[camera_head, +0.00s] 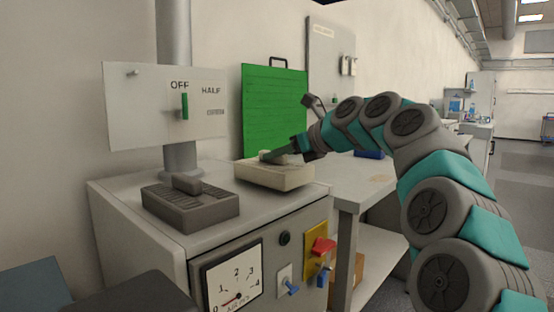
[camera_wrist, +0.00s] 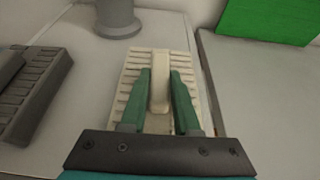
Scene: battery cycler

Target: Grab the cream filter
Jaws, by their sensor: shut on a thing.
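The cream filter (camera_head: 272,176) is a flat ribbed block with a raised handle along its middle. It sits on or just above the right part of the grey cabinet top in the head view; I cannot tell if it touches. In the wrist view the cream filter (camera_wrist: 131,75) lies under my gripper (camera_wrist: 160,88), with the green fingers on both sides of its handle. My gripper (camera_head: 270,156) is shut on that handle. The fingers and the dark gripper body hide the near part of the filter.
A dark grey ribbed filter (camera_head: 190,203) lies on the grey cabinet (camera_head: 140,238) to the left. A grey post (camera_head: 180,158) with an OFF/HALF panel (camera_head: 165,105) stands behind. A green board (camera_head: 272,110) and a table (camera_head: 370,185) are to the right. Knobs protrude from the cabinet front.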

